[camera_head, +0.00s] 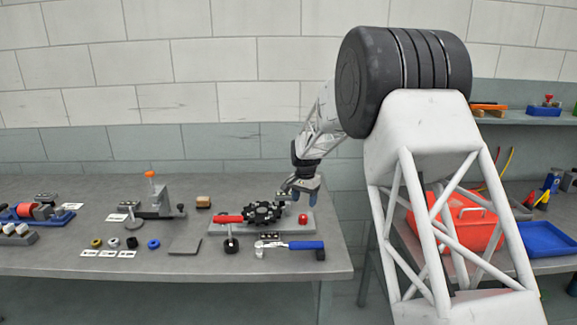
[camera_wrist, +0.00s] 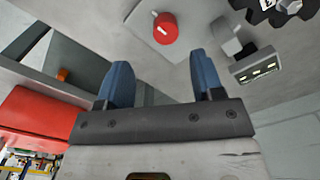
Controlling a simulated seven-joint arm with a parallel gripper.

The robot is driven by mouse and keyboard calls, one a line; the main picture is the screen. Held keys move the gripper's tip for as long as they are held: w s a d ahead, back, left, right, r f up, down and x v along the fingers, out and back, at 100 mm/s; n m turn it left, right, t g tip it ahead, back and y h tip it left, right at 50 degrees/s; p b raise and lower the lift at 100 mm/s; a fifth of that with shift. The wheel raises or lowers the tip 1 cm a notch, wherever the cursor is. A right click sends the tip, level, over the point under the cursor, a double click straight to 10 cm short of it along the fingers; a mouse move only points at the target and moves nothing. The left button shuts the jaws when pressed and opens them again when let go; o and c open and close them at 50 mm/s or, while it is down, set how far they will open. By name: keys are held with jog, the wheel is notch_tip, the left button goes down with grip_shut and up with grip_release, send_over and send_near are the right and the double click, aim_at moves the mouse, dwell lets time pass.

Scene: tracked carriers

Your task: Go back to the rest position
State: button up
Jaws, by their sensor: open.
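My gripper (camera_head: 303,190) hangs at the end of my arm over the right part of the workbench (camera_head: 180,270), close above a grey base plate (camera_head: 290,226). In the wrist view its two blue fingers (camera_wrist: 161,80) stand wide apart with nothing between them. A red knob (camera_head: 302,218) sits on the plate's right side; it also shows in the wrist view (camera_wrist: 165,28), ahead of the fingertips. A black toothed sprocket (camera_head: 262,213) lies on the plate left of my gripper. The sprocket also shows partly at the wrist view's top right corner.
A ratchet with a blue handle (camera_head: 305,245) lies in front of the plate. Left stand a clamp fixture (camera_head: 155,200), small coloured rings (camera_head: 153,244) and a grey pad (camera_head: 185,245). A red crate (camera_head: 465,220) and blue tray (camera_head: 545,240) sit on the right, behind my arm.

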jog(key=s+d+r+n, duration=0.1)
jog(key=s+d+r, duration=0.1)
jog(key=s+r, duration=0.55)
jog(key=s+d+r+n+t, duration=0.15)
jog(key=s+r, duration=0.25)
jog(key=s, duration=0.7)
jog(key=s+d+r+n, duration=0.1)
jog(key=s+d+r, duration=0.2)
jog(key=s+r, duration=0.5)
jog(key=s+d+f+n, duration=0.1)
jog(key=s+f, duration=0.1)
jog(key=s, duration=1.5)
jog(key=s+d+f+n+t, duration=0.1)
jog(key=s+d+f+n, duration=0.1)
jog(key=s, duration=1.5)
jog(key=shift+f, duration=0.45)
jog(key=shift+d, duration=0.1)
